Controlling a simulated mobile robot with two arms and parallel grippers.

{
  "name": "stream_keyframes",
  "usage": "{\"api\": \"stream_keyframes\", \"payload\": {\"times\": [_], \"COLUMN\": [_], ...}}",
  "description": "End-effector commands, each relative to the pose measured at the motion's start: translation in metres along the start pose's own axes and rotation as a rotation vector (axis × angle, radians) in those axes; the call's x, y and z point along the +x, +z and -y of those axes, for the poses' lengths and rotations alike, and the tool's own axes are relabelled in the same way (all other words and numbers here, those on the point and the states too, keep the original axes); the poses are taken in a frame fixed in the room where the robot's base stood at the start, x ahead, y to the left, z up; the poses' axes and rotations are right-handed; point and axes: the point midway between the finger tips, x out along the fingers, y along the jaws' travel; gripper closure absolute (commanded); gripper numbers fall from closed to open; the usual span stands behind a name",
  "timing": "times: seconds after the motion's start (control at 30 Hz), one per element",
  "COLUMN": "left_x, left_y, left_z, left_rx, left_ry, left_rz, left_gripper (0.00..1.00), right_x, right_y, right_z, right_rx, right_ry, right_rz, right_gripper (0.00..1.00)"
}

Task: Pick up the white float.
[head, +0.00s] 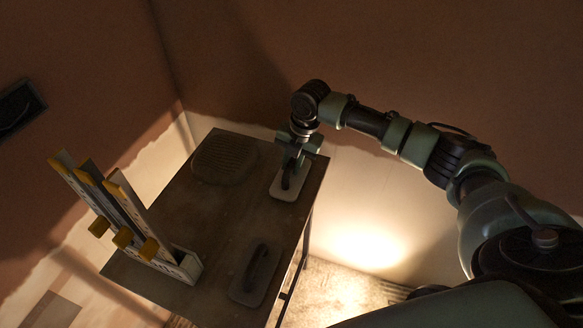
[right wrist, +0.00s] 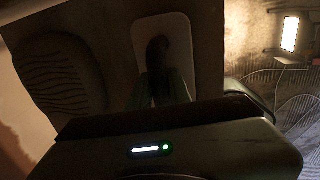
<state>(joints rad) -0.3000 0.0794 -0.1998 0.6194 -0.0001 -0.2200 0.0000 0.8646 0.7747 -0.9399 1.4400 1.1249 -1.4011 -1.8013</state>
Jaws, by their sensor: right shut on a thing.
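The white float (head: 291,188) is a pale rounded plate with a dark handle, near the far right edge of the table. My right gripper (head: 290,169) reaches down over it and is shut on its handle. In the right wrist view the white float (right wrist: 176,31) lies below my right gripper (right wrist: 164,92), whose fingers meet at the dark handle. The picture is dim, and I cannot tell whether the plate still touches the table. My left gripper is not in view.
A dark float (head: 256,274) lies on the table (head: 205,225) nearer the front. A ribbed oval object (head: 225,158) lies at the back left. The middle of the table is clear.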

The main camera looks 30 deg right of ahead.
Motion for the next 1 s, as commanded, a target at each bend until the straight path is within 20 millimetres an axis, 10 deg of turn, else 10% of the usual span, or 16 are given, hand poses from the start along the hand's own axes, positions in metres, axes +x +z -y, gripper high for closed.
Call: {"api": "stream_keyframes", "payload": {"times": [0.6,1.0], "left_x": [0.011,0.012], "left_y": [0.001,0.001], "left_z": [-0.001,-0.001], "left_rx": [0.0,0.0], "left_ry": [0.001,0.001], "left_rz": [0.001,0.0], "left_gripper": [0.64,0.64], "right_x": [-0.142,-0.187], "right_y": [0.001,0.0], "right_z": [-0.03,-0.037], "right_rx": [-0.001,0.001], "right_ry": [0.007,0.002], "right_rz": [0.003,0.0], "right_gripper": [1.0,1.0]}}
